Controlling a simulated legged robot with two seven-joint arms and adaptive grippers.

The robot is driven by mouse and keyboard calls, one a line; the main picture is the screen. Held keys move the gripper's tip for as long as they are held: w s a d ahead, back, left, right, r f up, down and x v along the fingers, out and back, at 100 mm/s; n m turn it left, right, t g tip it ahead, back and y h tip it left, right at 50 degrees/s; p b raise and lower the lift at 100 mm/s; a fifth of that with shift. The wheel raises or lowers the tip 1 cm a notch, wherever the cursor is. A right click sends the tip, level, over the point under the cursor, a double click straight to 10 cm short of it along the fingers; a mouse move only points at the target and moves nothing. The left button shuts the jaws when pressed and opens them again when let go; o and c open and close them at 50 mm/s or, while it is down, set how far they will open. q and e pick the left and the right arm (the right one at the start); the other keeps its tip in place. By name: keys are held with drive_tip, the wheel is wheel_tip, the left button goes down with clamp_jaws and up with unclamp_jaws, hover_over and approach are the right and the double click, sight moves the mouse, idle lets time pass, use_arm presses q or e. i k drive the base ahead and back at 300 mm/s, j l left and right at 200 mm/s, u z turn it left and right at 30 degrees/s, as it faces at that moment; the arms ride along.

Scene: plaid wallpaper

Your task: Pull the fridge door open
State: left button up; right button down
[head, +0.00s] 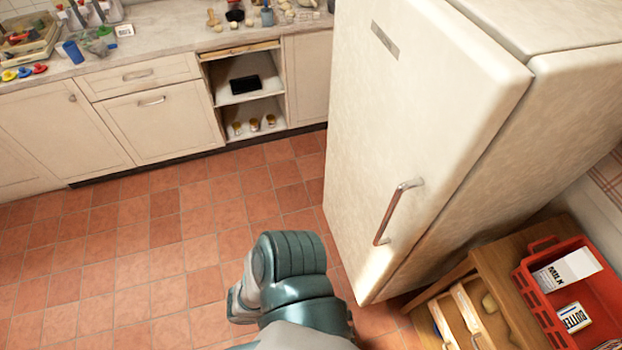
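The cream fridge (565,120) stands upright at the right in the head view. Its door (410,110) faces left and looks closed against the body, with a dark seam along its edge. A metal bar handle (383,226) is mounted upright on the lower part of the door, near its right edge. Nothing touches the handle. A teal and grey link of my arm shows at the bottom middle, left of the fridge and apart from it. Neither of my grippers is visible.
A wooden stand (490,290) with a red crate (530,285) holding milk and butter cartons stands right of the fridge. Cabinets (160,120) and a cluttered counter (160,45) line the back. The tiled floor (140,240) left of the fridge is clear.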

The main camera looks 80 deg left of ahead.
sight(419, 91)
drive_tip(key=u, duration=2.05)
drive_tip(key=l+z, duration=0.15)
drive_tip(key=k+l, duration=0.05)
drive_tip(key=l, duration=0.05)
